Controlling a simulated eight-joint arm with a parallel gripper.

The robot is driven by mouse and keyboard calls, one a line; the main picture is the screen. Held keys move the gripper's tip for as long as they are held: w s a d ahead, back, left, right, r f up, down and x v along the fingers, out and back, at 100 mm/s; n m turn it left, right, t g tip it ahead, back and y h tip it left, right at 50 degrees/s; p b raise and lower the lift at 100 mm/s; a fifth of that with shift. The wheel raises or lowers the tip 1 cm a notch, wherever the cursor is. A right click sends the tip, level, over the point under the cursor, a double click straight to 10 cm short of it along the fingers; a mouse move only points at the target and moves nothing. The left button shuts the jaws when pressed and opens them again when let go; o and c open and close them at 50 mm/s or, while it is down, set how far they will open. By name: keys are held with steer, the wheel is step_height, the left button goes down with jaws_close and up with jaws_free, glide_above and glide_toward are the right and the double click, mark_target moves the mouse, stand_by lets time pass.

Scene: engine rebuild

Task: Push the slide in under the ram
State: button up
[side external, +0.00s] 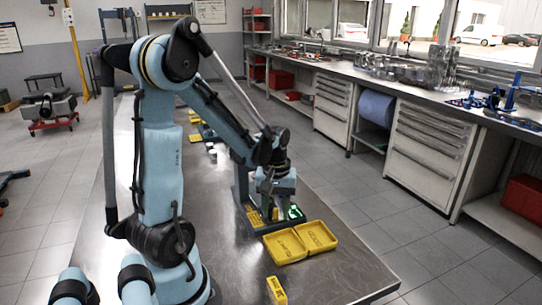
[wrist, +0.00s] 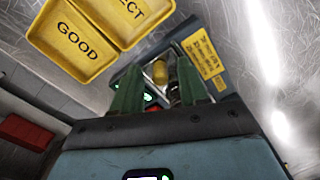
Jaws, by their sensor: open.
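A grey-blue press fixture (side external: 241,185) stands on the metal bench, with yellow labels and a green light at its base. My gripper (side external: 277,212) points down into it and hides most of its inside, so the ram cannot be made out. In the wrist view my gripper (wrist: 158,85) is open, its two green fingers apart over the fixture (wrist: 232,75). A small yellow rounded part (wrist: 160,72) shows between the fingers, with dark and metallic parts beside it. I cannot tell which part is the slide, or whether the fingers touch it.
Two joined yellow trays stand beside the fixture: GOOD (wrist: 73,42) and one whose label ends in "ECT" (wrist: 128,10). A small yellow box (side external: 276,290) stands near the front of the bench. The bench (side external: 345,275) right of the trays is bare.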

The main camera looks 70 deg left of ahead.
jaws_close()
stand_by(0.3)
steer(key=a, duration=0.4)
steer(key=shift+a, duration=0.4)
jaws_free()
steer(key=shift+r, duration=0.15)
step_height(320, 180, up, 12)
stand_by(0.5)
